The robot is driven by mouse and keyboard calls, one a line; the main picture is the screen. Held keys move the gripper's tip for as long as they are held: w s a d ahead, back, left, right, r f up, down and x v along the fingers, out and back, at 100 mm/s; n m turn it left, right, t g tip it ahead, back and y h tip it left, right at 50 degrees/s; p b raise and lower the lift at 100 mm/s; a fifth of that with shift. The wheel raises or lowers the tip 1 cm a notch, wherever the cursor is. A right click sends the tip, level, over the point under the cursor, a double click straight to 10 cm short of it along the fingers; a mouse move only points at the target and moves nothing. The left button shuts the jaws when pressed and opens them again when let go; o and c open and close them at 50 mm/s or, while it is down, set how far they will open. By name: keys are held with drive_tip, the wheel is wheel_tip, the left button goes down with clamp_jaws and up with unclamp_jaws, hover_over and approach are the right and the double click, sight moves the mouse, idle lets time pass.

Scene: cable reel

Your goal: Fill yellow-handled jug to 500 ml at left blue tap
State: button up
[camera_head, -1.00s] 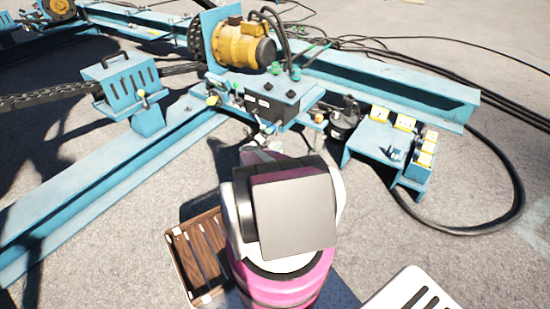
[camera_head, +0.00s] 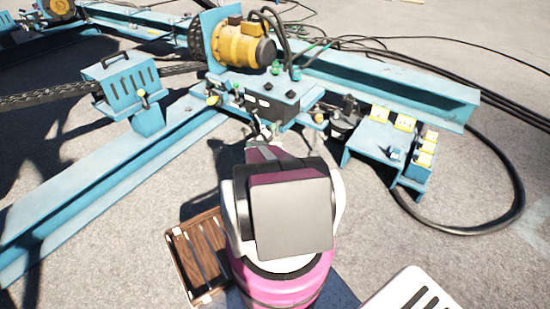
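My arm reaches forward from the bottom middle, and its large grey and pink links cover much of the centre. The end of the arm, with my gripper (camera_head: 262,133), is small and partly hidden just in front of the black box (camera_head: 272,102) on the blue machine. I cannot tell whether its fingers are open or shut, or whether they hold anything. Small coloured fittings (camera_head: 212,99) sit along the left of the black box, too small to tell which is the left blue tap. I cannot make out a yellow-handled jug.
A blue steel frame (camera_head: 95,190) with an orange motor (camera_head: 240,45) spans the back and left. A blue bench (camera_head: 372,140) with yellow-topped items stands to the right. A black cable (camera_head: 515,190) loops on the ground. A wooden crate (camera_head: 180,265) lies at the lower left. Open ground lies right.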

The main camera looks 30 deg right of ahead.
drive_tip(key=shift+c, duration=1.3)
drive_tip(key=n, duration=0.5)
drive_tip(key=shift+n, duration=0.3)
drive_tip(key=n, duration=0.5)
drive_tip(key=m, duration=0.4)
drive_tip(key=shift+m, duration=0.4)
drive_tip(key=m, duration=0.5)
drive_tip(key=o, duration=1.4)
drive_tip(key=shift+c, duration=0.2)
